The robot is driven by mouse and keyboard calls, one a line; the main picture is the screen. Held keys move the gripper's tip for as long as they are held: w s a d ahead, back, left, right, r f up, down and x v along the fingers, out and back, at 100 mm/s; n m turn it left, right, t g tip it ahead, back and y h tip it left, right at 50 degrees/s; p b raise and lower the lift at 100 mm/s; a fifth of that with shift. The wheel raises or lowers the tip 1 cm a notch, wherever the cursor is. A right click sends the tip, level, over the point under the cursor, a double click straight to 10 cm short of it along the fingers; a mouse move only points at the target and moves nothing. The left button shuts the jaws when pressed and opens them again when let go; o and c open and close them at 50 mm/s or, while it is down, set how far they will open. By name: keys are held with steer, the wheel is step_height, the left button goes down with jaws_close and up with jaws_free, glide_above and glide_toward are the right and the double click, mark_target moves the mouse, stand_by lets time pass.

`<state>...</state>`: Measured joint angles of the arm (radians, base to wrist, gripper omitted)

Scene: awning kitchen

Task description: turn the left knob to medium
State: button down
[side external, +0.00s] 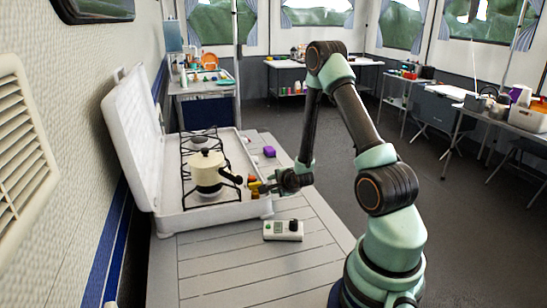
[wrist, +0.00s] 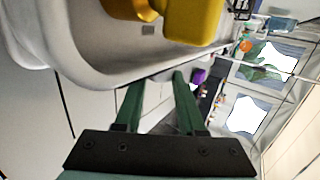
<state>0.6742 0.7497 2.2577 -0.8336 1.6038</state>
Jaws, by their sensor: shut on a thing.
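The camp stove (side external: 215,215) stands with its lid raised at the back. A yellow knob (side external: 256,186) is at its front edge, with orange-brown parts close by. The yellow piece is large at the top of the wrist view (wrist: 192,20). My gripper (side external: 270,187) reaches in level from the right and meets the yellow knob. Its two green fingers (wrist: 157,85) show with a gap between them in the wrist view. The knob's pointer and setting cannot be read.
A cream pot (side external: 208,172) with a dark handle sits on the burner grate, close to the knobs.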

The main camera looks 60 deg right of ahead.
steer(key=shift+w+a, duration=0.15)
steer(key=c, duration=0.5)
jaws_free()
steer(key=shift+v, duration=3.75)
